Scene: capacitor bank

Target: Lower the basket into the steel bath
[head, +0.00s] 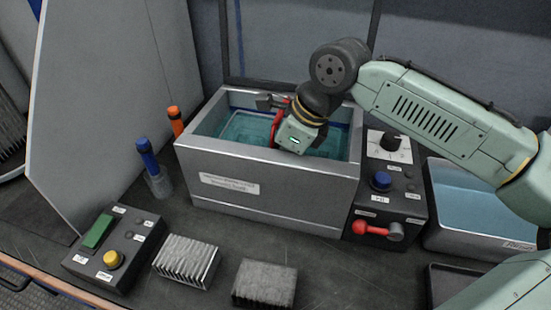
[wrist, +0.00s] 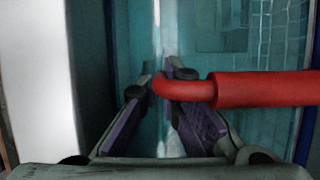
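The steel bath (head: 265,184) stands in the middle of the bench, with teal liquid inside. A blue-rimmed basket (head: 250,118) sits low within its walls. Its mesh shows dimly in the wrist view (wrist: 290,35). Whether it rests on the bottom cannot be told. The red handle (head: 274,128) rises beside my gripper (head: 295,140), which is over the bath. In the wrist view, the handle (wrist: 260,88) comes in from the right, crosses over one finger and bends near the fingertips (wrist: 160,75). The purple-padded fingers stand apart, with teal showing between them; no firm grip is visible.
A control box (head: 385,185) with a blue button and red lever stands right of the bath, and a pale-blue tray (head: 480,200) beyond it. Two finned blocks (head: 187,261) (head: 265,284) and a yellow-button box (head: 112,250) lie in front. Blue and orange-handled tools (head: 147,155) (head: 175,120) stand left.

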